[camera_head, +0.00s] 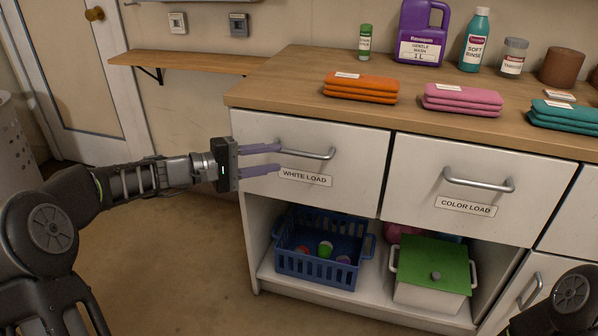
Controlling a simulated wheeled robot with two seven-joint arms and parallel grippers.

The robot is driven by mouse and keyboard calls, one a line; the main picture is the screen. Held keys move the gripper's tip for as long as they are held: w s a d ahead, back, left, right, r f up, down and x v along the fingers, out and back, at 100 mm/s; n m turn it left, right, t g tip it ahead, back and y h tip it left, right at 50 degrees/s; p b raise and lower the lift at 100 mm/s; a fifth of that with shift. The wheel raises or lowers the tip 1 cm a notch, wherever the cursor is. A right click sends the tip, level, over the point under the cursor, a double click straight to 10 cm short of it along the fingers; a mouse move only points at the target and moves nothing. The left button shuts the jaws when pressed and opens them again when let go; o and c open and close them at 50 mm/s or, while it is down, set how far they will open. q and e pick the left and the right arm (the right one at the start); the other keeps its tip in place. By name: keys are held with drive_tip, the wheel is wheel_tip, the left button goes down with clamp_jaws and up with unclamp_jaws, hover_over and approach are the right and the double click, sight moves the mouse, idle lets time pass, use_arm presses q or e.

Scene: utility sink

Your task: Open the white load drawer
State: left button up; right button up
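The white load drawer (350,183) is the left drawer under the wooden counter and looks shut. Its silver bar handle (308,153) runs across the upper front, above a label reading WHITE LOAD (305,177). My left gripper (279,158) comes in from the left, with its two purple fingers apart, one above the other. The fingertips are at the left end of the handle in the picture; I cannot tell whether they touch it. Nothing shows held between them. Part of my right arm shows at the lower right corner, but its gripper is out of view.
The color load drawer (400,203) is to the right, shut. Below are a blue basket (318,271) and a white bin with a green lid (428,296). Folded towels and bottles stand on the counter (290,88). The floor (185,250) in front is clear.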

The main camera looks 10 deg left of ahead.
sight(295, 154)
use_arm(q)
drive_tip(key=shift+r, duration=0.15)
drive_tip(key=shift+w+d, duration=0.35)
drive_tip(key=shift+d, duration=0.05)
drive_tip(key=b+x, duration=0.1)
drive_tip(key=x, duration=0.5)
drive_tip(key=shift+w+d+f, duration=0.25)
drive_tip(key=shift+d, duration=0.05)
drive_tip(key=shift+c, duration=0.2)
clamp_jaws()
idle(0.9)
